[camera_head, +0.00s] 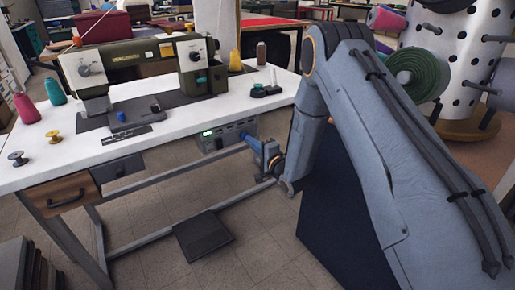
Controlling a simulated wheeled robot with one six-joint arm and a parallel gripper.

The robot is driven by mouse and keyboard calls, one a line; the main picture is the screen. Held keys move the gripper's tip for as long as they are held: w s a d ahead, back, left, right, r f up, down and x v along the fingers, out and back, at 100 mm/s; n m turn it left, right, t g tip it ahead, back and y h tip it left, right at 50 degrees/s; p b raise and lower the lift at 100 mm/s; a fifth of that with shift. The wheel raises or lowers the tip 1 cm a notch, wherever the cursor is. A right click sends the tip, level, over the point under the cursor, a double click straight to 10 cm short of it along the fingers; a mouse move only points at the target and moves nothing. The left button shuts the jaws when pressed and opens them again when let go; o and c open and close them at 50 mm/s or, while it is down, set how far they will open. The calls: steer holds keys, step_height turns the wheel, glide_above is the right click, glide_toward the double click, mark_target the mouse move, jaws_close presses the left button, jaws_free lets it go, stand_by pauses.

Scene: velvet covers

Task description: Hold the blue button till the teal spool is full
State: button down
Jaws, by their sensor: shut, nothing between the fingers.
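The sewing machine (130,68) stands on a white table. A small teal piece (201,79) shows low on the right part of the machine; I cannot tell whether it is the teal spool or how full it is. A larger teal cone of thread (55,92) stands on the table at the left. A grey control box (224,137) with a lit green display hangs under the table's front edge. My gripper (249,140) is shut and empty, its tip at the right end of this box. I cannot tell whether it touches. No blue button is clearly visible there.
A pink cone (26,108), a small blue piece (121,116) and metal bobbins lie on the table. A dark pedal (203,235) lies on the tiled floor. A table strut (150,230) runs below. My arm hides much of the right side, before a pegged rack (445,60).

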steer(key=shift+w+a, duration=0.2)
steer(key=shift+w, duration=0.15)
